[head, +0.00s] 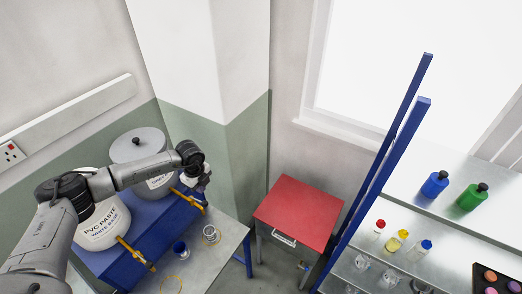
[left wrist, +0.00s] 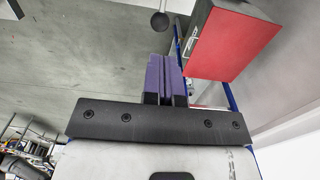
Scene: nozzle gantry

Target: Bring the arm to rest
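My left arm (head: 135,173) comes in from the left and reaches over the blue bench. My left gripper (head: 204,184) hangs at its end, above the right edge of the bench, and is small and partly hidden by the wrist. In the left wrist view its two purple finger pads (left wrist: 166,76) lie together with nothing between them, so it is shut and empty. My right arm and gripper are not in view.
Two white tubs, one labelled PVC paste (head: 102,226) and one behind (head: 140,147), stand on the blue bench (head: 118,268). A red-topped cabinet (head: 296,212) and bottle shelves (head: 415,215) are right.

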